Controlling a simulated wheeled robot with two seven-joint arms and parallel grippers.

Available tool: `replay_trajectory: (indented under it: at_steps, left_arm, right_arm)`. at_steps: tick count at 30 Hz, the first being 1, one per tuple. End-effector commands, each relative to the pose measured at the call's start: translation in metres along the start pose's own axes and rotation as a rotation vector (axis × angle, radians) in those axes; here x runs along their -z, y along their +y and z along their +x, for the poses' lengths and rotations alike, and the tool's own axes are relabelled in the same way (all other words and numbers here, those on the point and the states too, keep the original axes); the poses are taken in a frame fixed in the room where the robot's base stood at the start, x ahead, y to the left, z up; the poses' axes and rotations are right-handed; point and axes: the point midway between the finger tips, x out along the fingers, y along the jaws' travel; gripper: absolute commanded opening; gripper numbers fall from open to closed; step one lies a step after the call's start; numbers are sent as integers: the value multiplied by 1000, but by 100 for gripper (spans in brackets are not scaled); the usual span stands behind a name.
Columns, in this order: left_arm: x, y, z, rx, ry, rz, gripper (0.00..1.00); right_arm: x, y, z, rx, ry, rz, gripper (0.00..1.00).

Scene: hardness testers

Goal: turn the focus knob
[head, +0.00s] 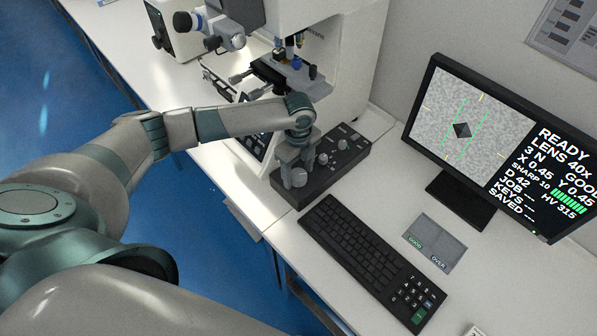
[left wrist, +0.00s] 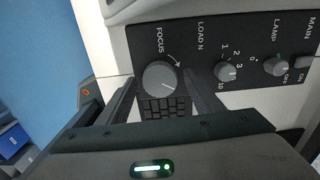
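The focus knob (head: 299,177) is a round grey knob at the near end of the black control panel (head: 318,187). In the left wrist view the knob (left wrist: 160,77) sits beside the white word FOCUS and a curved arrow, with a white mark on its face. My left gripper (head: 293,174) reaches down over this end of the panel. In the left wrist view its two fingers (left wrist: 162,95) stand apart on either side of the knob, with a visible gap on each side. It is open and holds nothing. My right gripper is not in view.
The load dial (left wrist: 225,71) and lamp dial (left wrist: 276,65) sit along the same panel. A hardness tester (head: 330,50) stands behind. A keyboard (head: 365,255), a grey GOOD/OVER pad (head: 435,243) and a monitor (head: 480,140) reading SHARP 10 are to the right.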

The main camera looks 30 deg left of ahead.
Motion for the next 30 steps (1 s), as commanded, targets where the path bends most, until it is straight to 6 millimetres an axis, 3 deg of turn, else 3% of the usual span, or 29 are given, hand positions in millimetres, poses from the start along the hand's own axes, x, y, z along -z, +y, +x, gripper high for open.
replay_trajectory:
  at_steps: [1,5,19,30]
  left_arm:
    - [0,0,0,0,0,0,51]
    - [0,0,0,0,0,0,20]
    - [1,0,-2,-1,1,-57,19]
    - [1,0,-2,-2,2,-295,19]
  right_arm:
    - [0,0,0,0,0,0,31]
    - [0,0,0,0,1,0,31]
    - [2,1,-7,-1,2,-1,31]
    - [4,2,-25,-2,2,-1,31]
